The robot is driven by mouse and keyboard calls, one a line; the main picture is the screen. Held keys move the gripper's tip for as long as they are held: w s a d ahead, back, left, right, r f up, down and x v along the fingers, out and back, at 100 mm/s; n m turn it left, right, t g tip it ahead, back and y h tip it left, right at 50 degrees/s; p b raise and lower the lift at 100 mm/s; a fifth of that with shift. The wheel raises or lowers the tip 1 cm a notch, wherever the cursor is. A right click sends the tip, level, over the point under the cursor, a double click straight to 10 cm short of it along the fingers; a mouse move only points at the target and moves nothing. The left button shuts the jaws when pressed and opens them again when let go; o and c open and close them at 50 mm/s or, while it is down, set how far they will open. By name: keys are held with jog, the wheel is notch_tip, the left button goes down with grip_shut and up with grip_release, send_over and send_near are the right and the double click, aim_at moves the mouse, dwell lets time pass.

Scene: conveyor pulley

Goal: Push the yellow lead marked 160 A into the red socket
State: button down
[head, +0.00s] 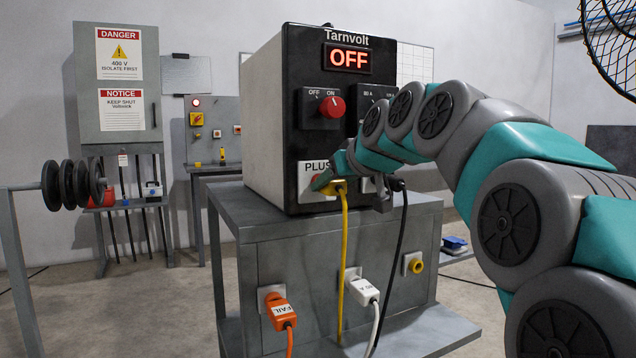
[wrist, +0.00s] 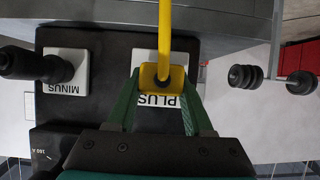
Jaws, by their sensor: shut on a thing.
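My gripper (head: 332,184) is at the plate marked PLUS (head: 309,169) on the front of the Tarnvolt unit (head: 305,110). Its green fingers (wrist: 160,82) are shut on the yellow lead's plug (wrist: 155,77), one on each side. The plug is in front of the PLUS plate, which also shows in the wrist view (wrist: 144,119). The yellow cable (head: 343,235) hangs down from it. The red socket is mostly hidden behind plug and fingers, and I cannot tell whether the plug sits in it. No 160 A mark is legible on the plug.
A black lead (head: 403,215) is at the MINUS plate (wrist: 66,71) beside PLUS. The unit's display (head: 347,58) reads OFF, above a red knob (head: 332,107). An orange plug marked FAIL (head: 281,312), a white plug (head: 363,291) and a yellow socket (head: 415,264) are on the bench front.

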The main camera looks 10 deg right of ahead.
grip_release()
dwell(0.4)
jog(key=shift+s, duration=0.1)
jog(key=v, duration=0.7)
dwell(0.8)
jog(key=shift+a, duration=0.1)
jog(key=s+f+m+g+h, duration=0.1)
jog(key=s+f+g, duration=0.1)
jog(key=s+f, duration=0.5)
jog(key=s+a+f+g+p, duration=0.1)
jog(key=s+f+g, duration=0.25)
jog(key=f, duration=0.75)
jog(key=s+f+m+g+h, duration=0.1)
jog(key=s+f+g, duration=0.1)
jog(key=s+f, duration=0.45)
jog(key=s+d+f+m+g+h, duration=0.1)
jog(key=s+d+f+g, duration=0.1)
jog(key=s+f, duration=0.7)
jog(key=s+d+f+m+g+h, duration=0.1)
jog(key=s+f+g, duration=0.3)
jog(key=s+f, duration=0.5)
jog(key=s+d, duration=0.1)
jog(key=s, duration=0.2)
jog(key=shift+s+p, duration=0.35)
jog(key=shift+s, duration=0.05)
